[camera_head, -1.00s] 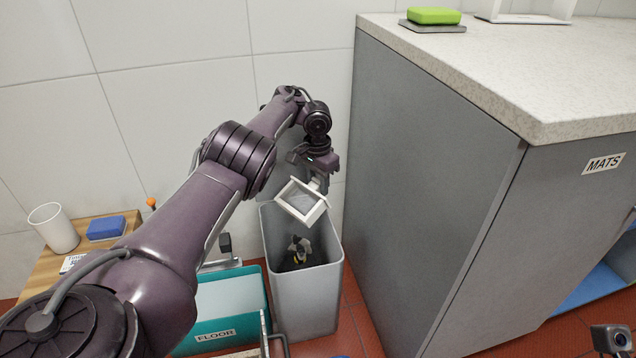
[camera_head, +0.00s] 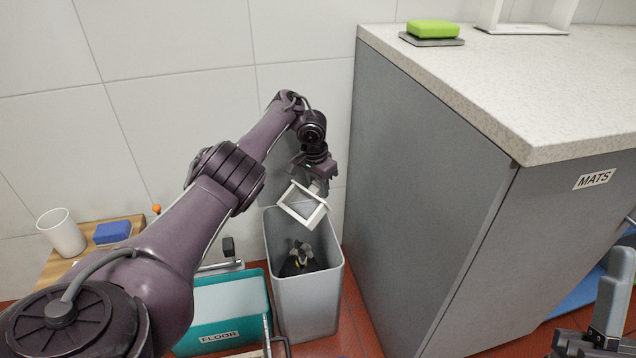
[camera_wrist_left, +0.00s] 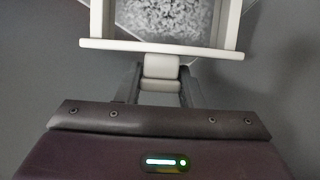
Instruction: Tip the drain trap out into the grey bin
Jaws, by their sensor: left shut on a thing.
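The drain trap (camera_head: 291,211), a white square frame with a grey inside, hangs tilted over the mouth of the grey bin (camera_head: 307,305). My left gripper (camera_head: 318,186) is shut on its short handle, just above the bin. In the left wrist view the handle (camera_wrist_left: 160,68) sits between the fingers, and the trap's white rim (camera_wrist_left: 160,46) lies beyond with a speckled grey surface inside. A small dark and pale clump (camera_head: 300,256) shows inside the bin, below the trap. What seems to be my right gripper (camera_head: 590,342) is partly in view at the lower right.
A grey cabinet (camera_head: 430,190) with a pale stone top stands close right of the bin. A teal box marked FLOOR (camera_head: 219,337) stands at its left. A white cup (camera_head: 62,235) and blue block (camera_head: 112,232) are further left. A tiled wall is behind.

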